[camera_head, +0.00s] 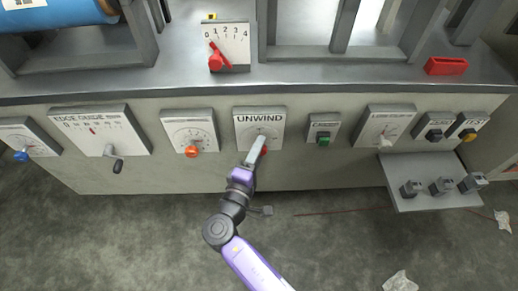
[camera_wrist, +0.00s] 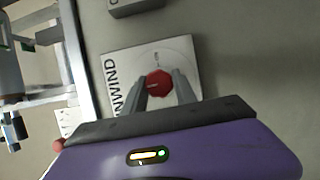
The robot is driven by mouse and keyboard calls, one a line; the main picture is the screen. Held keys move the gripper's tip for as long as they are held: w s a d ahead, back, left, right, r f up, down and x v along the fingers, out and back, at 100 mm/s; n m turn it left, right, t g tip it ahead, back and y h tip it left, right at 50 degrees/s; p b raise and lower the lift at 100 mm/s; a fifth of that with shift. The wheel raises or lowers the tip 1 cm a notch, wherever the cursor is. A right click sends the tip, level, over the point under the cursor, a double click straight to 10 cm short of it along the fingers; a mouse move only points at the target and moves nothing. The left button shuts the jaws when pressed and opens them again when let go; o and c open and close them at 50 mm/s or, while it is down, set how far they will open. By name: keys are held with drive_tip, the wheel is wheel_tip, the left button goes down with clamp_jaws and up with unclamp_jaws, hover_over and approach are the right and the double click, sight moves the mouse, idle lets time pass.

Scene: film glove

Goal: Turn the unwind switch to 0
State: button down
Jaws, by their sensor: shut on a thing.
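The unwind panel (camera_head: 259,124) is a white plate on the grey machine front, labelled UNWIND, at the centre of the head view. Its red switch knob (camera_head: 264,151) is mostly hidden behind my gripper (camera_head: 262,143) there. In the wrist view the unwind panel (camera_wrist: 128,62) appears turned sideways, and the red knob (camera_wrist: 158,83) sits between my two grey fingers (camera_wrist: 160,88). My gripper is shut on the knob. The dial marks are too small or covered, so I cannot tell which number the knob points to.
Left are a panel with an orange knob (camera_head: 191,151) and the edge guide panel with its crank (camera_head: 117,165). Right is a green button (camera_head: 323,138). A red-levered scale (camera_head: 217,60) stands on the ledge above. A shelf (camera_head: 435,200) juts out at lower right. The floor below is mostly clear.

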drive_tip(key=c, duration=1)
unclamp_jaws()
drive_tip(key=p+v, duration=0.1)
drive_tip(key=v, duration=0.6)
drive_tip(key=shift+s+p, duration=0.4)
drive_tip(key=shift+a, duration=0.15)
